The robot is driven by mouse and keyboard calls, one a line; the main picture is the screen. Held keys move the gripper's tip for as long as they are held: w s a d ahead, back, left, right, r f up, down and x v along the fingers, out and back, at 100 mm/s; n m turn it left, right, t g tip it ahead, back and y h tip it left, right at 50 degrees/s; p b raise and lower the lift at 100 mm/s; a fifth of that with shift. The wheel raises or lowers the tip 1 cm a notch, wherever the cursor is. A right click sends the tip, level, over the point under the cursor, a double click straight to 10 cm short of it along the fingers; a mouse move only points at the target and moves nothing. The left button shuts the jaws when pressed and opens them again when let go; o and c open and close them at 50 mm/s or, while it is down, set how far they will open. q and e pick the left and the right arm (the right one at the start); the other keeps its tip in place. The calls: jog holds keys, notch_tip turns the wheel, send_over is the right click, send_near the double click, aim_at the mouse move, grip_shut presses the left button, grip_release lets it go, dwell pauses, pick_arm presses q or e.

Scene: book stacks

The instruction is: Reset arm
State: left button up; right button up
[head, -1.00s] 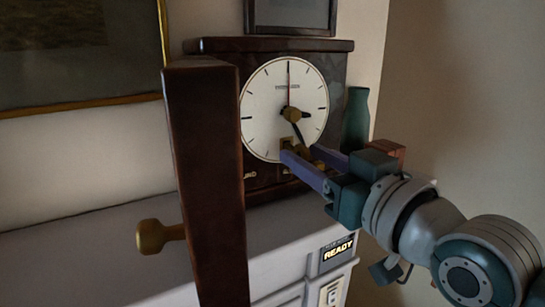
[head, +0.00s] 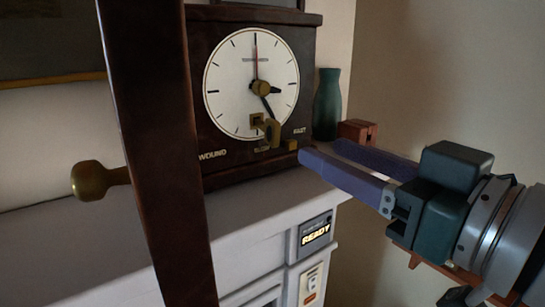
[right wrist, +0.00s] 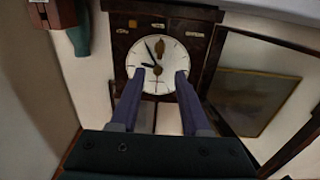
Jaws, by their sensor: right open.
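My right gripper (head: 320,149) is open, with its two purple fingers apart and nothing between them. It is in front of the lower right of a dark wooden clock (head: 305,70), clear of the brass key piece (head: 270,130) below the dial centre. The white clock face (head: 225,75) has black hands and a thin red hand. In the right wrist view, the open right gripper (right wrist: 159,74) points at the clock face (right wrist: 150,85), seen upside down. My left gripper is not in view.
The clock's dark open door (head: 155,130) with a brass knob (head: 90,181) stands at the left. A green vase (head: 327,105) and a reddish block (head: 357,131) are right of the clock. A lit "READY" sign (head: 315,234) is on the white mantel's (head: 240,228) front. The right side is free.

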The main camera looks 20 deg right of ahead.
jog(key=s+d+f+m+g+h, duration=0.25)
jog(key=s+f+g+h, duration=0.25)
jog(key=s+f+g, duration=1.05)
jog(key=s+r+t+p, duration=0.2)
jog(key=s+r+p, duration=0.2)
jog(key=r+p, duration=0.7)
jog(key=shift+s+d+r+n+p, duration=0.25)
jog(key=shift+d+n+p, duration=0.2)
jog(key=shift+p, duration=0.55)
jog(key=shift+f, duration=0.15)
